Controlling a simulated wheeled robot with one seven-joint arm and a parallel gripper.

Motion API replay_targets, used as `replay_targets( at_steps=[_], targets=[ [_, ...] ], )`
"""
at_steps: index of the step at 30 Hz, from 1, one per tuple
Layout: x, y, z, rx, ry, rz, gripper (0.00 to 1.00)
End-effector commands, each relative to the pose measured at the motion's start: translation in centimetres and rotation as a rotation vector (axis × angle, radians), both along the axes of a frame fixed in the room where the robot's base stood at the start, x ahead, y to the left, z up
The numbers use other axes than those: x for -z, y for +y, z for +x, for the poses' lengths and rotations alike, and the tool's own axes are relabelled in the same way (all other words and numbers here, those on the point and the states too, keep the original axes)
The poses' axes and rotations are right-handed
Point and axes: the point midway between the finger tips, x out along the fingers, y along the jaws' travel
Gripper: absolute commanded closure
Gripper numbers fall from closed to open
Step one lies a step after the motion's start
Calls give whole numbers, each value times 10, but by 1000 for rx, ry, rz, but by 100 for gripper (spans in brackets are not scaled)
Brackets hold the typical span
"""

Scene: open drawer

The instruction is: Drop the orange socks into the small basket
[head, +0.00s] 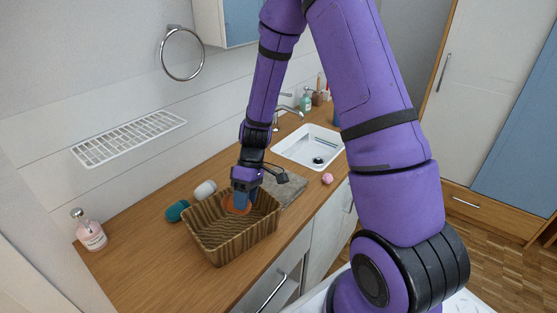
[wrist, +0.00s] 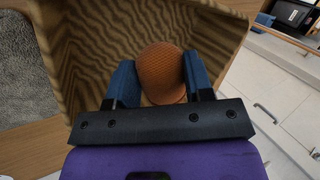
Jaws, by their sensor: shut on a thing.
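The small basket (head: 222,249) is brown with a wavy wood-like pattern and stands on the wooden counter. My gripper (head: 240,200) points down into its right back part. It is shut on the orange socks (wrist: 161,72), a rounded, textured orange bundle between the two blue fingers. In the head view the orange socks (head: 238,210) show only partly, behind the fingers and within the basket's outline. In the wrist view the basket's patterned walls (wrist: 95,50) surround the socks. I cannot tell whether the socks touch the basket floor.
A teal roll (head: 177,210) and a white roll (head: 204,190) lie behind the basket. A pink bottle (head: 90,232) stands at the left. A grey cloth (head: 286,188) lies right of the basket, before the white sink (head: 309,147). A pink ball (head: 327,179) sits near the front edge.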

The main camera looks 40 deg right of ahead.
Motion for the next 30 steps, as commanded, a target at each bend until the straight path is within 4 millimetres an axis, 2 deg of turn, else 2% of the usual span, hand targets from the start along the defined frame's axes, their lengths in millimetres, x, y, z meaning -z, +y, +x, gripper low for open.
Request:
replay_targets(
  at_steps=[4, 5, 8, 9, 20, 23, 30],
  targets=[
    [0, 0, 0, 0, 0, 0, 76],
    [0, 0, 0, 0, 0, 0, 50],
    [0, 0, 0, 0, 0, 0, 27],
    [0, 0, 0, 0, 0, 0, 23],
    [-5, -2, 2, 0, -3, 0, 23],
    [-16, -7, 6, -1, -4, -1, 23],
    [-55, -25, 19, 1, -6, -1, 23]
  ],
)
